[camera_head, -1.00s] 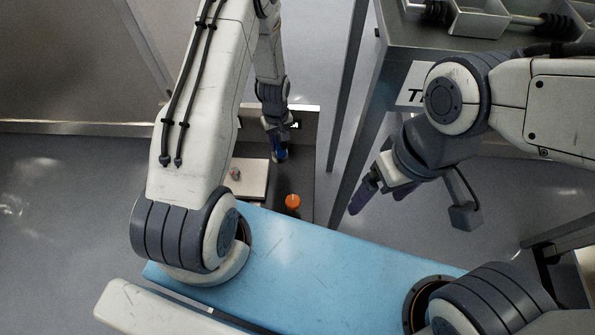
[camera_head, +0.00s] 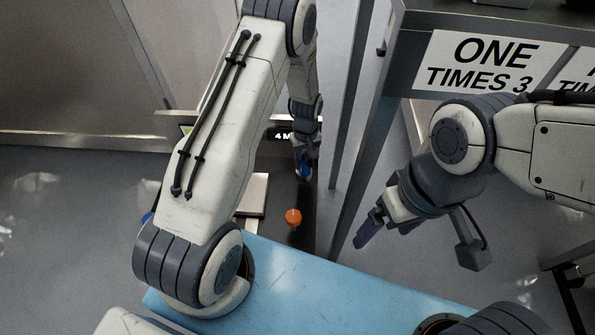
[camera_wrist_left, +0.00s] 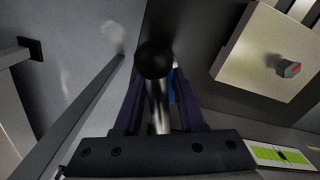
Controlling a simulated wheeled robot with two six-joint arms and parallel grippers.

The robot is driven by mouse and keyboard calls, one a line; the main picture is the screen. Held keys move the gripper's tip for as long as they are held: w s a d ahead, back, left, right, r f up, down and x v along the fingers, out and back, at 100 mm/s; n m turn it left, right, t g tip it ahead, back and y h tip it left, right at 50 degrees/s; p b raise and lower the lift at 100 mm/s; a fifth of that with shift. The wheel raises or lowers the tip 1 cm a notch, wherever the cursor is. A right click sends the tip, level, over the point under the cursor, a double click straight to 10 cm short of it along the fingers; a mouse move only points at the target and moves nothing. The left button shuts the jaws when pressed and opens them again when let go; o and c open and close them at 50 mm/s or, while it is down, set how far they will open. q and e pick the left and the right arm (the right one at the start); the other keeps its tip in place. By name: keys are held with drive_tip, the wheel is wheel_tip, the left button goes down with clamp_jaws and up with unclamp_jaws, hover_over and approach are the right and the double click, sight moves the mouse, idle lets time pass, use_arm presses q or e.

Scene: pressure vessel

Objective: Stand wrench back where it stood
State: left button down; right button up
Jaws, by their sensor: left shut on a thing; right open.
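My left gripper (camera_head: 303,168) is shut on the wrench, low over a dark surface beyond the blue body panel. In the left wrist view the wrench (camera_wrist_left: 158,100) is a shiny metal shaft with a dark round end, between the two dark fingers. It points away from the wrist; whether it touches anything below cannot be told. A little blue shows by the fingers. In the head view the wrench is mostly hidden by the gripper. My right gripper (camera_head: 376,222) is open and empty, right of the table leg.
An orange round thing (camera_head: 293,217) lies on the dark surface near my left gripper. A pale plate (camera_head: 254,194) is left of it; in the wrist view it carries a grey knob (camera_wrist_left: 288,68). A metal table with a sign (camera_head: 487,62) stands at right.

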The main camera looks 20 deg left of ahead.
use_arm(q)
drive_tip(key=shift+w+a+f+b, duration=0.2)
drive_tip(key=shift+a+f, duration=0.2)
drive_tip(key=shift+a, duration=0.2)
drive_tip(key=shift+w+a+f+b, duration=0.15)
drive_tip(key=shift+a+f, duration=0.2)
drive_tip(key=shift+a, duration=0.25)
drive_tip(key=shift+f+b, duration=1.1)
drive_tip(key=shift+f, duration=0.8)
drive_tip(key=shift+f, duration=0.2)
drive_tip(key=shift+c, duration=2.4)
unclamp_jaws()
wheel_tip(320, 180, up, 11)
drive_tip(key=p, duration=0.4)
drive_tip(key=shift+r+p, duration=0.2)
drive_tip(key=shift+p, duration=0.2)
drive_tip(key=shift+r, duration=0.45)
